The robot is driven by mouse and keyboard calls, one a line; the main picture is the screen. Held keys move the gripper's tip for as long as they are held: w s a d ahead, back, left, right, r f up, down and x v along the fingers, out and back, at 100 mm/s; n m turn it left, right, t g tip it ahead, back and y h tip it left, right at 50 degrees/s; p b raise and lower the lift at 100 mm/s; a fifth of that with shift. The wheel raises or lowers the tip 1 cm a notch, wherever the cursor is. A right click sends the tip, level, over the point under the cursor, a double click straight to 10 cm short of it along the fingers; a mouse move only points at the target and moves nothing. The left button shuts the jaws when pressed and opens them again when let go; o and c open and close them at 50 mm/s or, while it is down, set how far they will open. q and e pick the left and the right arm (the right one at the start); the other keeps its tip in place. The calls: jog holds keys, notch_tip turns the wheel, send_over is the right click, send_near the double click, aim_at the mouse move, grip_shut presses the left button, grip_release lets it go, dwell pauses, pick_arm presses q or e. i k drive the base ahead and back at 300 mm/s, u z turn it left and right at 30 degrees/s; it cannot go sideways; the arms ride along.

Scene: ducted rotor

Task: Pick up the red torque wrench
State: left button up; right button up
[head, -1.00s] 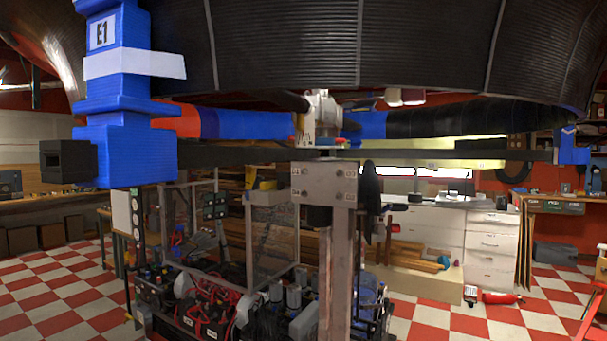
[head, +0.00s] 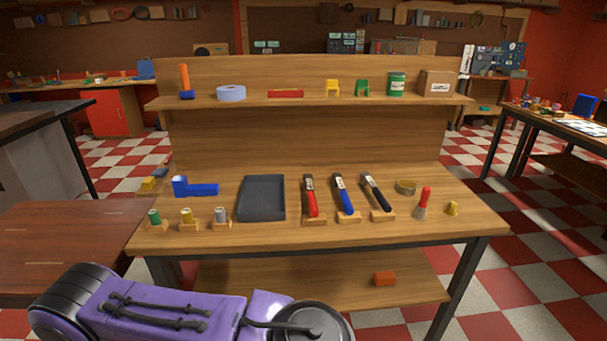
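The red torque wrench (head: 311,199) stands tilted on a small wooden block on the worktop of a wooden workbench (head: 270,240). It is the leftmost of three similar wrenches. A blue wrench (head: 344,197) and a black wrench (head: 377,194) are to its right, each on its own block. A dark grey tray or pad (head: 262,197) lies to its left. Neither of my grippers shows in the head view, and nothing is touching the red wrench.
A red-handled tool (head: 425,199) stands right of the wrenches. A blue angled part (head: 196,188) and small cylinders on blocks are at left. An upper shelf (head: 310,101) stands behind. A purple link of mine crosses the bottom left. The front strip of worktop is bare.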

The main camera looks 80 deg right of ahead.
aim_at(307, 178)
jog(key=z, duration=2.85)
jog(key=k, duration=0.5)
jog(key=u, duration=1.1)
jog(key=i, duration=0.7)
jog(key=z, duration=0.3)
